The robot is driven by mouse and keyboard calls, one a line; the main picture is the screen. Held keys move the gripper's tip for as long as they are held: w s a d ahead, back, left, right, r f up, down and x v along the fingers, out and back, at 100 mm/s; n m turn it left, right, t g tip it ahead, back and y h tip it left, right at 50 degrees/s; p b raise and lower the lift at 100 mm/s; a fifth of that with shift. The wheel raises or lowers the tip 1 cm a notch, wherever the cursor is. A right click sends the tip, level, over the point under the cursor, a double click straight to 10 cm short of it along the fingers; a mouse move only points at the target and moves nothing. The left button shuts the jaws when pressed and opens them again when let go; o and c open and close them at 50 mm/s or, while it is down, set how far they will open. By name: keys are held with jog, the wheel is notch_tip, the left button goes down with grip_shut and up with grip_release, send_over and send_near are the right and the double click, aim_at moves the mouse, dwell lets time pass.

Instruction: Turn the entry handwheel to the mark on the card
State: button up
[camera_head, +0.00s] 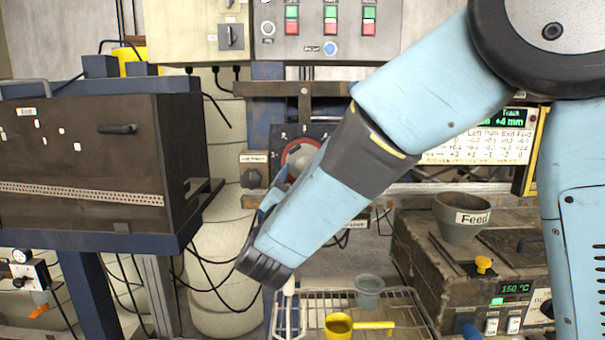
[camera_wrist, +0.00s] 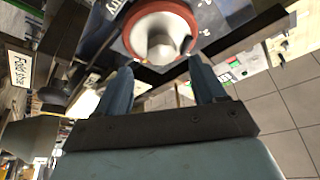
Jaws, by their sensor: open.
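The handwheel (camera_head: 300,153) has a red rim and a pale hub and sits on a dark plate with small white marks. My forearm hides part of it in the head view. In the wrist view the wheel (camera_wrist: 160,36) is close, at the top centre, with a large pale knob or hub. My gripper (camera_wrist: 162,84) is open, its two blue fingers spread below the wheel in that view, with nothing between them. The fingers show only partly in the head view (camera_head: 275,193). A yellow-framed board (camera_head: 465,152) with rows of figures stands at the right, partly behind my arm.
A dark cabinet (camera_head: 80,150) stands at the left. A wire rack (camera_head: 290,318) below holds a yellow ladle (camera_head: 340,326) and a grey cup (camera_head: 369,290). A brown heater box (camera_head: 430,250) with a Feed funnel (camera_head: 462,217) stands at the right. A switch panel (camera_head: 330,30) is above.

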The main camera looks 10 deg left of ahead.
jog(key=v, duration=0.7)
jog(key=shift+s+f, duration=0.15)
jog(key=shift+s, duration=0.15)
jog(key=w+d+r+n+g+y, duration=0.2)
jog(key=w+d+n+g+y, duration=0.15)
jog(key=d, duration=0.35)
jog(key=w+d+r+n+g+y, duration=0.2)
jog(key=w+d+n+g, duration=0.1)
jog(key=w+d, duration=0.3)
jog(key=s+d+f+g+h, duration=0.1)
jog(key=s+d+f+g, duration=0.1)
jog(key=s+d, duration=0.5)
jog(key=s+d+f+g+h, duration=0.2)
jog(key=s+d+g, duration=0.2)
jog(key=s+d, duration=0.3)
jog(key=s+d+f+n+g+h, duration=0.1)
jog(key=s+d+f+g+h, duration=0.1)
jog(key=s+d, duration=0.6)
jog(key=d+g, duration=0.1)
jog(key=d, duration=0.4)
jog(key=shift+d+f, duration=0.2)
jog(key=shift+g+h, duration=0.25)
